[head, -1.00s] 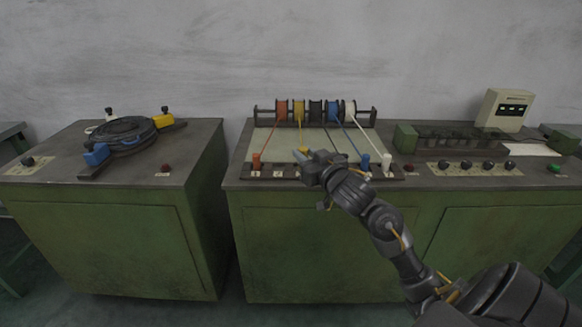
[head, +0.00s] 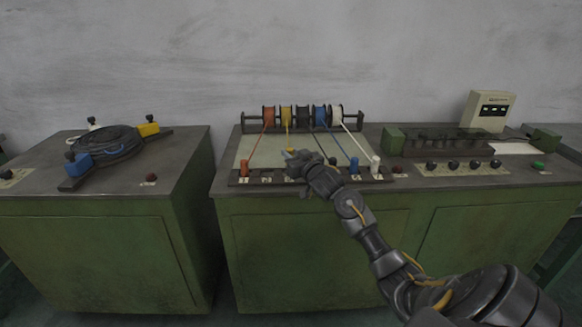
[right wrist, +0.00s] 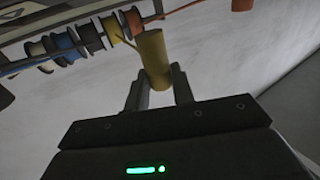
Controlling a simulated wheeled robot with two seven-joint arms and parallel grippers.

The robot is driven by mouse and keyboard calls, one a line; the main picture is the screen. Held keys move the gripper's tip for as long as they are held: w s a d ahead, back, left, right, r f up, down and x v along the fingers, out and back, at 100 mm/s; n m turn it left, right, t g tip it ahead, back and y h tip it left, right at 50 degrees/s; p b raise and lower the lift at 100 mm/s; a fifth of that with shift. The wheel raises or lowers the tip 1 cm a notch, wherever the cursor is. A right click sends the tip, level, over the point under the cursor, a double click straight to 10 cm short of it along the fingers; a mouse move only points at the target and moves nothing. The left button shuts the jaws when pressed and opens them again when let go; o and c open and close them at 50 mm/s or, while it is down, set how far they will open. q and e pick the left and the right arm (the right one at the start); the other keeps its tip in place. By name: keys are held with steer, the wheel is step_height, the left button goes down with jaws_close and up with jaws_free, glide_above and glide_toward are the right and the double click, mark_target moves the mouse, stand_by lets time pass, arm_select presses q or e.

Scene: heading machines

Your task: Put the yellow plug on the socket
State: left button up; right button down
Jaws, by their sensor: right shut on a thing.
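My right gripper (head: 290,158) is shut on the yellow plug (right wrist: 155,56), a yellow cylinder that stands up between the fingertips in the right wrist view (right wrist: 160,88). In the head view the plug (head: 292,150) is a small yellow spot at the fingertips, above the front part of the board. A yellow cord runs from it back to the yellow spool (head: 287,117). The dark front strip (head: 266,180) carries pale labels. My gripper hides part of it, and I cannot make out the socket. My left gripper is not in view.
An orange plug (head: 244,167) stands left of my gripper; a blue plug (head: 354,165) and a white plug (head: 375,164) stand right of it, with cords to the spool rack (head: 247,122). A knob panel (head: 463,169) is at right. A gap separates the left bench (head: 184,165).

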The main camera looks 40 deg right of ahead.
steer(key=shift+w+d+f, duration=0.25)
steer(key=shift+w+f, duration=0.15)
steer(key=shift+f, duration=0.1)
steer(key=shift+w+f, duration=0.1)
steer(key=shift+f, duration=0.1)
step_height(320, 180, down, 2)
steer(key=shift+w+d+f, duration=0.1)
steer(key=shift+f, duration=0.55)
steer(key=c, duration=1.2)
jaws_free()
steer(key=shift+f, duration=0.1)
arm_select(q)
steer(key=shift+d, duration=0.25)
